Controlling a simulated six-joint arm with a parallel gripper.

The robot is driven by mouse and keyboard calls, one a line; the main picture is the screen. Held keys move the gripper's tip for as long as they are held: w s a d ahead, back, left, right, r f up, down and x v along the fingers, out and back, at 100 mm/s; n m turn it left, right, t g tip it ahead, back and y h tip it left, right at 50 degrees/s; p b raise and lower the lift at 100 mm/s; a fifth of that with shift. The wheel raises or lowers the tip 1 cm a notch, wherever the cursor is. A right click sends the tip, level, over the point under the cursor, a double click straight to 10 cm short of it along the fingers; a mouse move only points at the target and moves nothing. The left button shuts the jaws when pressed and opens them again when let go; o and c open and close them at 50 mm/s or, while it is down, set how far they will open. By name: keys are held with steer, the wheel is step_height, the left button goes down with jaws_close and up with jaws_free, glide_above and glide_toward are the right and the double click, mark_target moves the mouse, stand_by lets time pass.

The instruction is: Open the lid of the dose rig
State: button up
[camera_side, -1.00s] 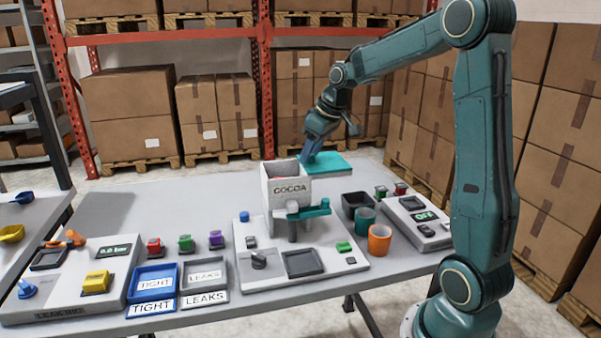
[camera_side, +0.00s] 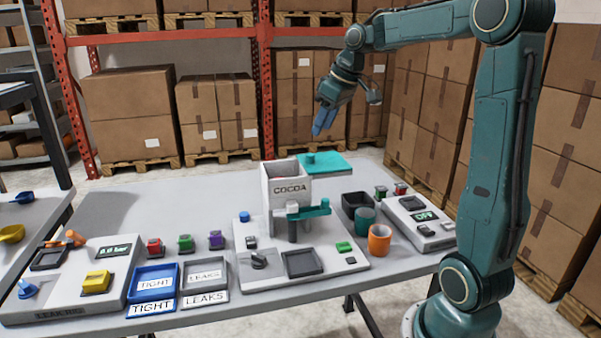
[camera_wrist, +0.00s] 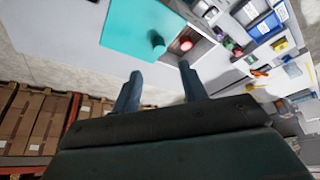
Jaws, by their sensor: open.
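The dose rig (camera_side: 340,262) is a pale base with a white hopper marked COCOA (camera_side: 290,192). Its teal lid (camera_side: 330,166) lies to the back right of the hopper, off most of its mouth, and has a round knob (camera_side: 310,158). In the wrist view the lid (camera_wrist: 135,32) sits beside the uncovered hopper mouth, where a reddish content (camera_wrist: 186,44) shows. My gripper (camera_side: 319,133) is open and empty, above and behind the lid. Its two fingers (camera_wrist: 158,70) are spread apart in the wrist view, clear of the knob.
A teal cup (camera_side: 365,220), an orange cup (camera_side: 379,240) and a dark bin (camera_side: 356,203) stand right of the hopper. A leak rig (camera_side: 75,280) and blue TIGHT tray (camera_side: 153,282) are at the left. The table's back left is clear.

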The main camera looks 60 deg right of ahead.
steer(key=shift+v, duration=2.7)
steer(key=s+a+f, duration=0.3)
steer(key=s+a, duration=0.2)
steer(key=a, duration=0.5)
steer(key=s+a+f, duration=0.2)
steer(key=s+a, duration=0.4)
steer(key=a, duration=0.3)
steer(key=s+a+f+t, duration=0.1)
steer(key=s+a+f, duration=0.1)
steer(key=s+f, duration=0.3)
steer(key=shift+s, duration=0.3)
